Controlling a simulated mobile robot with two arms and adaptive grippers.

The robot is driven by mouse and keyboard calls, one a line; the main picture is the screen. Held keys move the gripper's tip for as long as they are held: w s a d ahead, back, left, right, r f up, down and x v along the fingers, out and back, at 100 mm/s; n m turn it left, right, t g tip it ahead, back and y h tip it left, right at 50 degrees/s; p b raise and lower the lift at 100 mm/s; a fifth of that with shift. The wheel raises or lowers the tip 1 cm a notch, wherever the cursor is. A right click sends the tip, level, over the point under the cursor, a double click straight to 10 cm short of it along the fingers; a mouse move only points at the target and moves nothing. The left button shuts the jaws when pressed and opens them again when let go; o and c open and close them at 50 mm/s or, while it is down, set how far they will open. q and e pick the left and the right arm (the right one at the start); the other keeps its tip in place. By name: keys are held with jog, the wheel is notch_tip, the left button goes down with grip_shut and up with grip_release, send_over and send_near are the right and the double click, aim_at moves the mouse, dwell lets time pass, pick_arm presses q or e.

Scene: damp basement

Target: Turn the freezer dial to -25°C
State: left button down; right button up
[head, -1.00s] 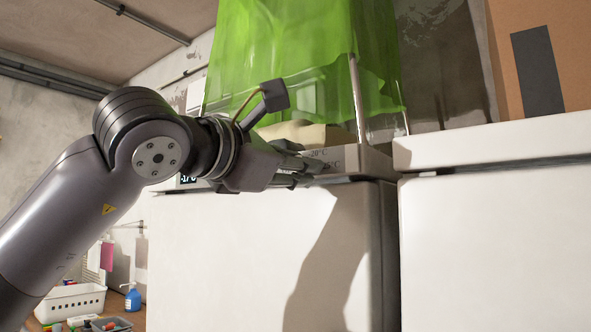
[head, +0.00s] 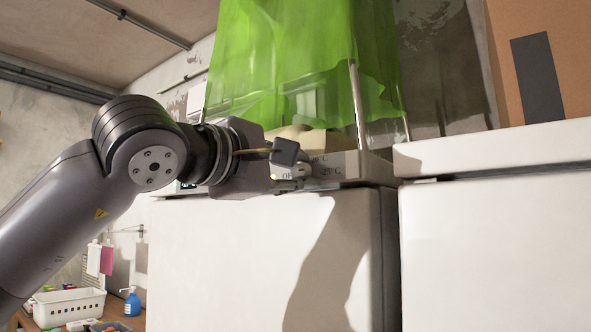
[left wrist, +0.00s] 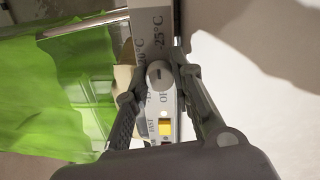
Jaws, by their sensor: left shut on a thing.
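The freezer dial (left wrist: 159,74) is a small grey round knob on the freezer's control strip, seen in the left wrist view. My left gripper (left wrist: 160,82) has one finger on each side of it and is shut on the dial. In the head view this gripper (head: 291,181) is at the top front edge of the white freezer (head: 240,240), and the dial is mostly hidden there. The "-25°C" mark (left wrist: 179,28) is printed beyond the dial, with the "-20°C" mark beside it. I cannot tell exactly which mark the dial points to. My right gripper is not in view.
A translucent green sheet (head: 290,60) hangs above the freezer top. A second white unit (head: 500,230) stands at the right with a cardboard box (head: 550,50) on it. A yellow switch (left wrist: 165,127) sits on the strip. A white basket (head: 72,304) and blue bottle (head: 132,302) are lower left.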

pick_arm(q)
jog(key=shift+f, duration=0.1)
dwell(0.4)
jog(key=c, duration=1.4)
grip_release()
jog(key=shift+o, duration=0.2)
jog(key=shift+s, duration=0.1)
jog(key=v, duration=1.2)
